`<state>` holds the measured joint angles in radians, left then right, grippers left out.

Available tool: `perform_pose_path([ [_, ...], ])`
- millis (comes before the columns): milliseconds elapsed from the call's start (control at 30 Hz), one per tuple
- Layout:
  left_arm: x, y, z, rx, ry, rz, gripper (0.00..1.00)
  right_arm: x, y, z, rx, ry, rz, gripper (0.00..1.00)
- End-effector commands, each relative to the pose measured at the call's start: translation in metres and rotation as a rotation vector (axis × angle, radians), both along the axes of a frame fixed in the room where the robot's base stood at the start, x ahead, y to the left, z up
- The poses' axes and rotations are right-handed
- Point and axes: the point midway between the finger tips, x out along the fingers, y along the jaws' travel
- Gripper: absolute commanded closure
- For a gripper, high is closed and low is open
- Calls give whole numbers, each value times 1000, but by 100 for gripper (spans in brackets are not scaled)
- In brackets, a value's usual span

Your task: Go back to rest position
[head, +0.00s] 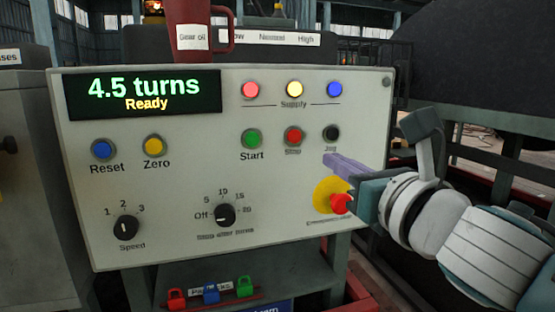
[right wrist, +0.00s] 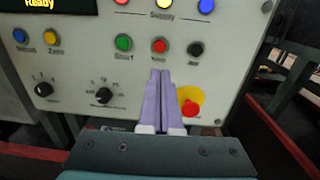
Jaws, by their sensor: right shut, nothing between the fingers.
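My right gripper (head: 332,160) comes in from the right in the head view, with its purple fingers shut and empty in front of the control panel (head: 190,190). In the right wrist view the shut fingers (right wrist: 160,75) point at the panel, just below the red Stop button (right wrist: 159,45). I cannot tell whether they touch the panel. The red emergency stop (head: 341,203) on its yellow disc sits just below the fingers. The display (head: 143,94) reads "4.5 turns" and "Ready". My left gripper is not in view.
A dark red "Gear oil" jug (head: 200,45) stands on top of the panel. Red, blue and green padlocks (head: 211,293) hang on a rack below it. A large dark drum (head: 480,55) and green frame bars stand at the right. A grey cabinet (head: 30,190) stands at the left.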

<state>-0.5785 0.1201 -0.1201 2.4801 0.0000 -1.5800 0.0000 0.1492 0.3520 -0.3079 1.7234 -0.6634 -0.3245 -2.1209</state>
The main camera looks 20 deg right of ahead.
Motion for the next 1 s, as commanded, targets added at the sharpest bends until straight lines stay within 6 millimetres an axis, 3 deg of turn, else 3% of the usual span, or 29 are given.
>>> perform_pose_path([
  [433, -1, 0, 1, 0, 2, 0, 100, 0, 0, 1, 7, 1, -1, 100],
  [567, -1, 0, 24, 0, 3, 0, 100, -9, -5, 14, 172, 54, -44, 100],
  [667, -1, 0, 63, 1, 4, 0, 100, -31, -14, 28, 508, 158, -147, 100],
  [767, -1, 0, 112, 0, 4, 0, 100, -69, -22, 40, 969, 284, -329, 100],
  [900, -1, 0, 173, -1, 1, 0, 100, -138, -22, 52, 1602, 411, -690, 100],
  [1000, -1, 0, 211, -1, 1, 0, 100, -191, -15, 65, 1962, 436, -993, 100],
])
